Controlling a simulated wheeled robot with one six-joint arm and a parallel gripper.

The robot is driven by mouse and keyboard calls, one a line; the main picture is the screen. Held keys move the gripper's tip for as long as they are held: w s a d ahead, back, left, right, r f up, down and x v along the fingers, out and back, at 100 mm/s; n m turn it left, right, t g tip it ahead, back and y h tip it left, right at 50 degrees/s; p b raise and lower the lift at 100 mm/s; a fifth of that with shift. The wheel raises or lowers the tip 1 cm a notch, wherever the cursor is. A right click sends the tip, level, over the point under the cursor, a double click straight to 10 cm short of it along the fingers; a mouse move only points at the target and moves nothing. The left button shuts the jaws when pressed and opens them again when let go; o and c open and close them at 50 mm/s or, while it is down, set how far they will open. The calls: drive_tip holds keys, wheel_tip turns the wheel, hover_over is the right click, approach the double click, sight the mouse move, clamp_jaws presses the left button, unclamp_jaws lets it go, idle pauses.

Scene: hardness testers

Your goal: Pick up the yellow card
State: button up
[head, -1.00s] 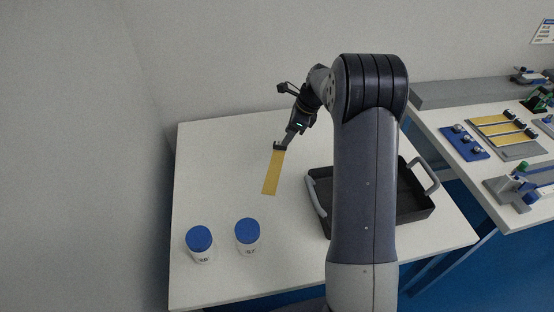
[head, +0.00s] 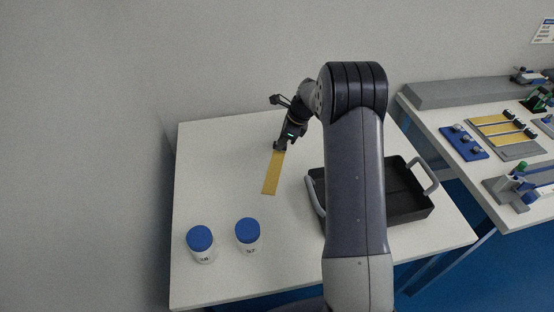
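The yellow card (head: 271,175) is a narrow strip on the white table (head: 215,165), in the middle of the head view. Its lower part is in plain sight, and its upper end meets my gripper's fingertips. My gripper (head: 280,148) points down at that upper end, from above and slightly to the right. The fingers are small and dark here, so I cannot tell whether they are open around the card or shut on it.
Two white jars with blue lids (head: 200,239) (head: 247,231) stand at the table's front left. A black tray with grey handles (head: 408,205) stands to the right, partly behind my arm. A second table at right holds yellow strips (head: 500,130) and fixtures. The table left of the card is clear.

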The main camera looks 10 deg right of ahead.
clamp_jaws()
drive_tip(key=shift+r, duration=0.1)
